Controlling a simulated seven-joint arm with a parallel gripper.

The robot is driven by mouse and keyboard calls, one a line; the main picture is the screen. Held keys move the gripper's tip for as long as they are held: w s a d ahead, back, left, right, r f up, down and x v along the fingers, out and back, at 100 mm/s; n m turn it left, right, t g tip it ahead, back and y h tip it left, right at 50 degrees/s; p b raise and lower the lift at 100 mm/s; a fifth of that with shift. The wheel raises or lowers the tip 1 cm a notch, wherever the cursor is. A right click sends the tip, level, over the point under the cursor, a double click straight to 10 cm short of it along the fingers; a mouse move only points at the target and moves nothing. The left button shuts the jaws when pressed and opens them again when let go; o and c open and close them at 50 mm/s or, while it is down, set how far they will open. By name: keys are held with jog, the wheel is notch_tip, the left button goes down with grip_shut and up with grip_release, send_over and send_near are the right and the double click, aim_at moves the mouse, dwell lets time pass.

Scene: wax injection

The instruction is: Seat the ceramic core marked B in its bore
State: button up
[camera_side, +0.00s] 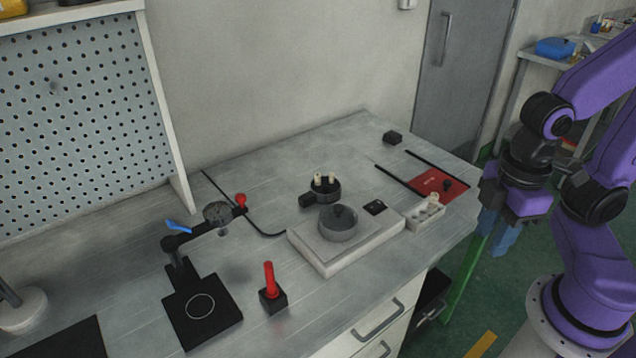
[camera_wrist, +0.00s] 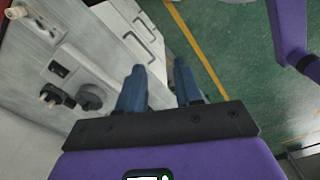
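My gripper (camera_side: 497,228) hangs off the right edge of the bench, away from the parts. In the wrist view its two blue fingers (camera_wrist: 158,78) stand apart with nothing between them. Several small cream pieces, which look like ceramic cores (camera_side: 431,203), sit in a white tray (camera_side: 426,222) at the bench's right edge. No letter B is readable, and I cannot make out any bore.
A grey round pot (camera_side: 338,224) sits on a pale slab (camera_side: 325,259) beside a small black square (camera_side: 375,207). A red plate (camera_side: 438,184) lies behind the tray. The back middle is clear.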

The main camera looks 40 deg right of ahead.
jog(key=w+a+r+m+t, duration=0.1)
jog(key=w+a+m, duration=0.35)
jog(key=w, duration=0.75)
jog(key=m+t+h, duration=0.3)
jog(key=m, duration=0.8)
send_over(318, 175)
jog(key=s+a, duration=0.1)
jog(key=s, duration=0.1)
jog(key=f, duration=1.6)
jog(key=shift+w+a, duration=0.1)
jog(key=shift+a, duration=0.1)
jog(key=shift+x, duration=2.65)
grip_shut()
